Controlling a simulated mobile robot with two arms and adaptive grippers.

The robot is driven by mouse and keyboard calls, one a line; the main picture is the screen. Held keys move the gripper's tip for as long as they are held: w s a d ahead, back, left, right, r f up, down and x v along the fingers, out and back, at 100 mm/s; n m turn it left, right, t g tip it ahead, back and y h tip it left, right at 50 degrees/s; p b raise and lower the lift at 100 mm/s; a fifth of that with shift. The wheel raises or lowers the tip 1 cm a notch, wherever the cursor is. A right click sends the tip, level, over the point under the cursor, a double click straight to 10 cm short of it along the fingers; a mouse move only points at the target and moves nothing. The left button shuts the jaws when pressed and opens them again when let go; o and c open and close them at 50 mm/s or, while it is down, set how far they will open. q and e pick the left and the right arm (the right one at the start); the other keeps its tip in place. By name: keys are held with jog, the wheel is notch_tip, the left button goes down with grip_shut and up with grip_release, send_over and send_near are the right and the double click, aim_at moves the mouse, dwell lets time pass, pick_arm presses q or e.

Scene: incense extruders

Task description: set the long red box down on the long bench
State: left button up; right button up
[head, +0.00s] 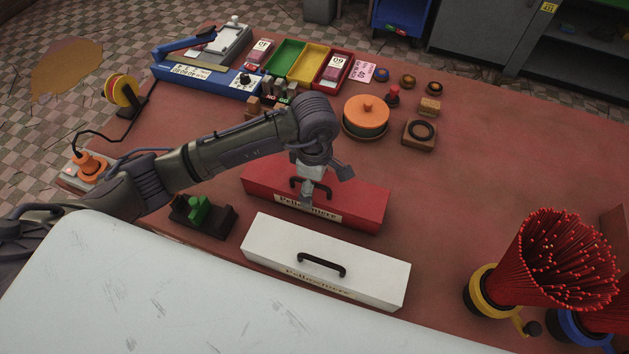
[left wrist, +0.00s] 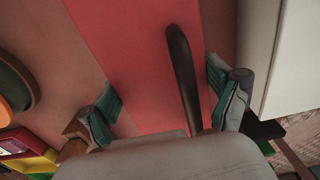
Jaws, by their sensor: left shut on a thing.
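The long red box (head: 352,205) has a dark handle on top and a pale label on its front side. In the head view it is at the middle of the long red-brown bench (head: 450,190). My left gripper (head: 309,190) reaches down over it and is shut on the box at its handle. In the left wrist view the dark handle (left wrist: 183,75) runs between the two fingers (left wrist: 168,100), above the red lid. I cannot tell whether the box's underside touches the bench. My right gripper is in neither view.
A long white box (head: 375,272) with a dark handle lies just in front of the red box. A dark stand with a green part (head: 198,208) is to the left. An orange round pot (head: 366,115) is behind. Red incense sticks (head: 555,260) stand at right. The bench's right middle is clear.

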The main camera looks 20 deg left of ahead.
pick_arm(q)
jog(key=o, duration=1.3)
jog(key=shift+r, duration=0.45)
notch_tip(320, 180, up, 11)
jog(key=b, duration=0.3)
jog(key=shift+r, duration=0.1)
